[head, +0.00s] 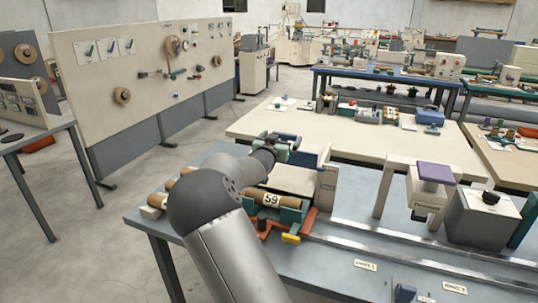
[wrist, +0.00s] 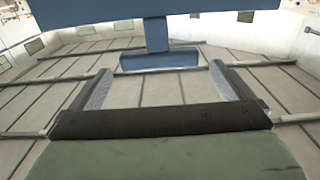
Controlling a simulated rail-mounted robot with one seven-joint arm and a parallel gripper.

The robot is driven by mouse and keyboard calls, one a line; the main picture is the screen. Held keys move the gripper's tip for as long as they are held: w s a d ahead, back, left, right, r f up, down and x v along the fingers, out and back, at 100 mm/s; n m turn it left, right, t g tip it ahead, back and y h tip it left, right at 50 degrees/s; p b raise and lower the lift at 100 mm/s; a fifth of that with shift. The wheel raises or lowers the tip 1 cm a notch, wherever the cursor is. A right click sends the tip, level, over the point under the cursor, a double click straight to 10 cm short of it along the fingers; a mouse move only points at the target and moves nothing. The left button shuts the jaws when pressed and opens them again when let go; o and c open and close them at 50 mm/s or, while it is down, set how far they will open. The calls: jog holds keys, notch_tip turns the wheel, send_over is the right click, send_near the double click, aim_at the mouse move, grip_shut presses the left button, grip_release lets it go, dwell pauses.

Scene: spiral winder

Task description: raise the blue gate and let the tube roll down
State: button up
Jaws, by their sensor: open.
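The blue gate fills the top of the wrist view, with a wide plate (wrist: 115,10), a short stem and a lower crossbar (wrist: 165,62). My gripper (wrist: 160,74) is open. Its two fingers stand apart on either side of the crossbar's ends, near the fingertips, and I see no grip on it. In the head view my gripper (head: 284,148) is above and behind the tube, and its fingers are hard to make out.
The blue-grey bench (head: 345,275) carries long metal rails to the right. A purple-topped stand (head: 435,172) and grey box (head: 482,218) are further right.

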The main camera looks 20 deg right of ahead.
jog(key=v, duration=1.3)
jog(key=shift+s+a+b, duration=0.15)
jog(key=shift+b, duration=0.3)
jog(key=s+a+f+n+g+y, duration=0.5)
jog(key=s+a+f+y, duration=0.5)
jog(key=s+y, duration=0.25)
jog(key=s+a+f+n+g, duration=0.1)
jog(key=s+g, duration=0.3)
jog(key=s, duration=0.9)
jog(key=s+f+n+g, duration=0.1)
jog(key=s+g, duration=0.3)
jog(key=s, duration=0.9)
jog(key=shift+a+n+p, duration=0.4)
jog(key=shift+n, duration=0.5)
